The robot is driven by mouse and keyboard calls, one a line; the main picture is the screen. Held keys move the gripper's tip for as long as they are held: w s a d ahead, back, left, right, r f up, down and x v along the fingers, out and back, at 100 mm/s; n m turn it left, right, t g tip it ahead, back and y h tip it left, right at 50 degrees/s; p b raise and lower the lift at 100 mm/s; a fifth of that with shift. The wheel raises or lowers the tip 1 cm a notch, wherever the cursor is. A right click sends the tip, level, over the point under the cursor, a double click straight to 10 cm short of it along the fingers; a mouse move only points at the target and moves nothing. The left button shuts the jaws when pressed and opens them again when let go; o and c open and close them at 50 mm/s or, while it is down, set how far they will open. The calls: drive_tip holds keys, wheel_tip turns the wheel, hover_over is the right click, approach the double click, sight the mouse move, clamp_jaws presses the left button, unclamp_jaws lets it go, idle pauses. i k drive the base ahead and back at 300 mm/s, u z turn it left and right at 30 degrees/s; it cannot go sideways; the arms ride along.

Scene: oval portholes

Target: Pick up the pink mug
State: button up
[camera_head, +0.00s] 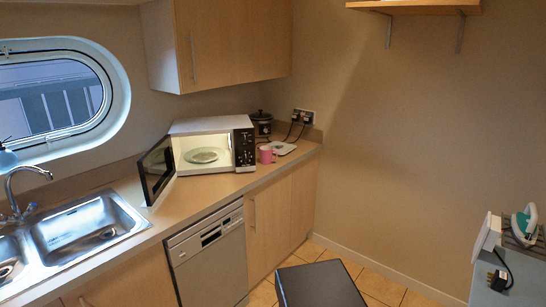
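The pink mug (266,154) stands upright on the wooden counter, just right of the microwave (213,145) and near the counter's front edge. A dark pot-like appliance (261,123) stands behind it, and a flat white item (282,148) lies to its right. My gripper is not in view, so its state does not show.
The microwave door (156,169) hangs open to the left over the counter (190,197). A sink (85,226) is at the left. A wall cupboard (232,45) is above. An iron (524,223) stands at the far right. Some tiled floor (375,286) is clear.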

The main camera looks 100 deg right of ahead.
sight(265, 152)
drive_tip(key=u, duration=0.05)
drive_tip(key=k, duration=0.75)
drive_tip(key=z, duration=2.5)
drive_tip(key=i, duration=1)
drive_tip(key=u, duration=0.05)
